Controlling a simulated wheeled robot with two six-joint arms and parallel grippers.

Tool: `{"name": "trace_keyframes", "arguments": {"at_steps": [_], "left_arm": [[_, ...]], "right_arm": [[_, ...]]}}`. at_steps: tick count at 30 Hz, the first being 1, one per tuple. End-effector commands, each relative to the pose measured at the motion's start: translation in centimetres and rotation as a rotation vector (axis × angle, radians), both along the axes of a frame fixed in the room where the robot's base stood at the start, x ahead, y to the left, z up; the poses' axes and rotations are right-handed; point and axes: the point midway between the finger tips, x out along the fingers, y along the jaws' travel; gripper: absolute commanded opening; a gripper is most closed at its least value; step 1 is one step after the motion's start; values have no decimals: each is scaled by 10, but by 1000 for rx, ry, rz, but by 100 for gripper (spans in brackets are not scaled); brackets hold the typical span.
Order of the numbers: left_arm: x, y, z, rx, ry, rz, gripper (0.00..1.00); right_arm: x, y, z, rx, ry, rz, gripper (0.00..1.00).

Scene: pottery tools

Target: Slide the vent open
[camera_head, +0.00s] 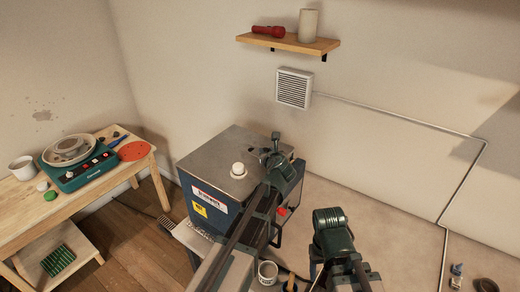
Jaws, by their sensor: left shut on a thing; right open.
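A blue kiln box (205,205) with a flat grey metal lid (215,150) stands in the centre. A white knob (238,170) sits on the lid. A small dark spot (251,150) shows on the lid beside my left gripper (268,157). That gripper is at the lid's right part, shut on a small part that looks like the vent slide, mostly hidden by the fingers. My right gripper (334,232) is at lower centre, apart from the kiln and holding nothing visible. It is open, though its fingers are hard to make out. A white louvred vent (294,88) is on the back wall, untouched.
A wooden table (100,180) at left bears a green pottery wheel (78,168), a white cup (22,168) and tools. A shelf (287,43) holds a red torch (268,31) and a pale cylinder (308,25). A can (267,271) stands near my arms.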

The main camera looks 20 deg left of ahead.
Motion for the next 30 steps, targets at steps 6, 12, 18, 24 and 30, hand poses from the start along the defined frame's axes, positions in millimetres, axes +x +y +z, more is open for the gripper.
{"name": "trace_keyframes", "arguments": {"at_steps": [6, 12, 18, 24, 30], "left_arm": [[-5, -13, 0, -2, -1, 0, 0], [-5, -13, 0, -4, -1, -1, 46], [-5, -12, 0, -2, -1, 0, 64], [-6, -12, 1, -1, -1, -1, 64], [-26, -21, 12, 0, -1, -3, 64]], "right_arm": [[0, 0, 0, 0, 0, 0, 60], [0, 0, 0, 0, 0, 0, 60], [0, 0, 0, 0, 0, 0, 60], [0, 0, 1, 0, 0, 0, 60], [0, 0, 12, 0, 0, 1, 60]]}}
